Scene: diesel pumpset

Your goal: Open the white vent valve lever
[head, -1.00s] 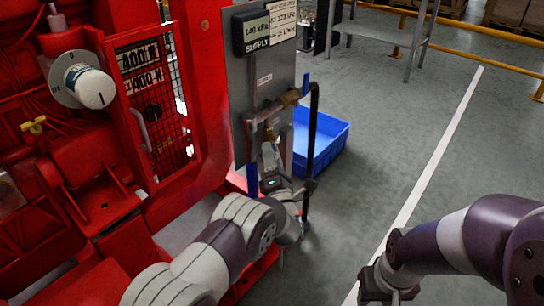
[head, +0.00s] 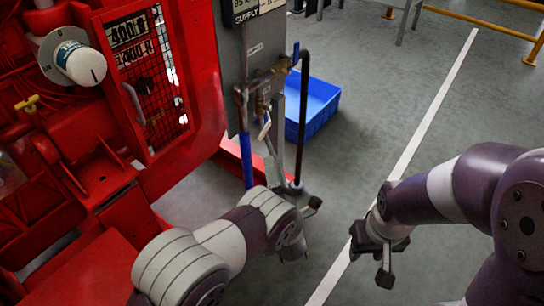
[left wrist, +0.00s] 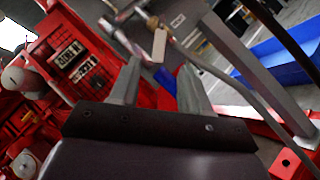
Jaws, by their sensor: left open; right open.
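The white vent valve lever (head: 265,128) hangs at a slant below brass fittings on the grey supply panel (head: 257,48). In the left wrist view the lever (left wrist: 159,45) appears pale and upright, just beyond the gap between my fingertips, with no visible contact. My left gripper (left wrist: 160,66) is open and empty, its two fingers pointing toward the lever. In the head view my left gripper (head: 302,196) is partly hidden by its own wrist, below the lever. My right gripper (head: 372,262) is open and empty over the floor at the right, far from the panel.
A blue pipe (head: 247,162) and a black hose (head: 302,120) flank the lever. The red machine (head: 85,170) with a white knob (head: 80,63) fills the left. A blue crate (head: 318,105) stands behind the hose.

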